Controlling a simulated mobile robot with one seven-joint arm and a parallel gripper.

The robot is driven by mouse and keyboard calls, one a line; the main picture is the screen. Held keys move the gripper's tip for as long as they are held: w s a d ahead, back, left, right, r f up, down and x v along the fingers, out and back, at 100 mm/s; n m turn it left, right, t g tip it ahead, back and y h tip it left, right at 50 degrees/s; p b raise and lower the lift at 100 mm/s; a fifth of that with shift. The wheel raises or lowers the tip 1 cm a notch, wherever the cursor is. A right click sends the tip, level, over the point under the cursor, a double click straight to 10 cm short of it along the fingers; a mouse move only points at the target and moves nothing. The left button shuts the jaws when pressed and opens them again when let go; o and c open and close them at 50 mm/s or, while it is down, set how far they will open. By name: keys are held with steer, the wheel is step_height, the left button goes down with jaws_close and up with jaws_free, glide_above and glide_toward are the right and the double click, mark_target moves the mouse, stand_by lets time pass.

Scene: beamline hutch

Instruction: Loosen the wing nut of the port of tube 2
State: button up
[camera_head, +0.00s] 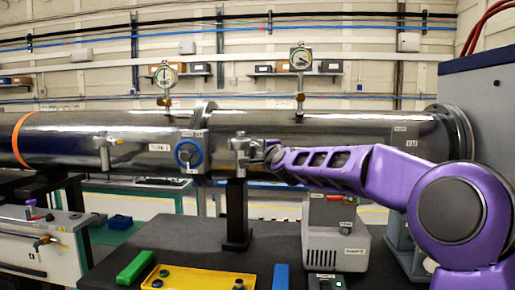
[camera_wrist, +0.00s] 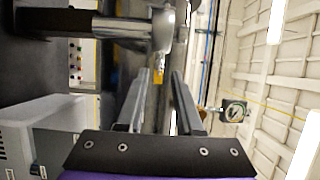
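The long shiny tube (camera_head: 330,130) runs across the head view in two sections joined at a flange. A small metal port (camera_head: 239,152) sticks out of the front of the right section; I cannot read which tube number its section bears. My gripper (camera_head: 262,152) is just right of this port. In the wrist view my gripper (camera_wrist: 153,73) has its two fingers apart, with a metal fitting (camera_wrist: 164,30) just beyond the tips. A small yellow piece (camera_wrist: 158,76) shows near the gap between the tips. I cannot make out the wing nut clearly, or whether anything touches.
A blue-ringed valve (camera_head: 188,153) sits left of the port, and another port (camera_head: 103,150) farther left. Gauges (camera_head: 300,60) stand on top of the tube. A grey pump (camera_head: 335,240), a yellow tray (camera_head: 200,281) and a green box (camera_head: 136,267) are on the dark bench below.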

mark_target(256, 146)
steer(key=shift+p+x, duration=0.5)
steer(key=shift+x, duration=1.6)
jaws_close()
